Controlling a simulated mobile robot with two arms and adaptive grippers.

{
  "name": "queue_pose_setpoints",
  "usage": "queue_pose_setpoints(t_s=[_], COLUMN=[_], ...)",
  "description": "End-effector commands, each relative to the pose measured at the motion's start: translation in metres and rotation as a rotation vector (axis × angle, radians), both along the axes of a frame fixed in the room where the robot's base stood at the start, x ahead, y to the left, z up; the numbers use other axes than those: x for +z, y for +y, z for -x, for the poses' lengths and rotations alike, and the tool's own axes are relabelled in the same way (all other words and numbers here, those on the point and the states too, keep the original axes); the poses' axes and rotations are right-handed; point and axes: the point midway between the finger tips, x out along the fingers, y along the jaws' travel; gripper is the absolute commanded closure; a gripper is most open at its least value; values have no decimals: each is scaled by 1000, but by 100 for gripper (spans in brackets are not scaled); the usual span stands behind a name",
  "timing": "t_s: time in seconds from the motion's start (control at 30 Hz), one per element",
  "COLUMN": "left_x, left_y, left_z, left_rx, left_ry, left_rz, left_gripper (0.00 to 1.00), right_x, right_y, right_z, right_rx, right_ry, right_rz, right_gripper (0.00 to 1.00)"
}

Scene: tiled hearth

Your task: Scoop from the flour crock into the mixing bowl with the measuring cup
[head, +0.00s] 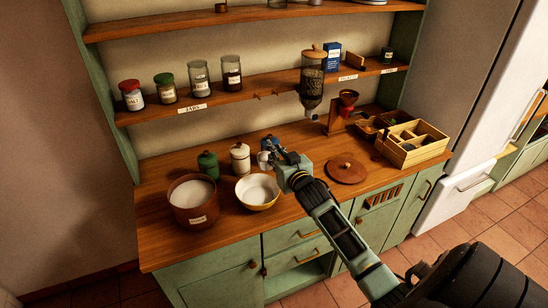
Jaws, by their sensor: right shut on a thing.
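The flour crock (187,215) is a brown, labelled pot, open and filled with white flour, at the left of the wooden counter. The mixing bowl (260,205), yellow outside and pale inside, stands just right of it. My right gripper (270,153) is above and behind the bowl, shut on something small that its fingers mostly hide. This is probably the measuring cup; its shape and contents cannot be made out. A small pale bluish shape (264,161) shows beside the fingers. My left gripper is out of view.
A green canister (208,165) and a cream canister (240,157) stand behind the crock and bowl. A round wooden lid (347,171) lies to the right. A divided wooden box (413,146) is farther right. A shelf with jars (199,76) and a dispenser (312,78) overhangs the back.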

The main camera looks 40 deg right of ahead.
Motion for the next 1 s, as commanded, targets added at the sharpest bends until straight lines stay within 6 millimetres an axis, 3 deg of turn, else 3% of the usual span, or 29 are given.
queue_pose_setpoints(t_s=[0.4,0.53,0.73,0.77,1.0], left_x=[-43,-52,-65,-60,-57], left_y=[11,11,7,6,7], left_z=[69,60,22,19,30], left_rx=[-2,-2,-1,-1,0], left_ry=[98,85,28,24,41], left_rz=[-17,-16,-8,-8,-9], left_gripper=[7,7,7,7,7], right_x=[-39,-42,-43,-39,-37], right_y=[0,10,29,26,26], right_z=[0,-2,-6,-6,-6], right_rx=[1,4,5,3,4], right_ry=[-1,14,67,67,66], right_rz=[1,79,296,288,282], right_gripper=[100,100,100,100,100])
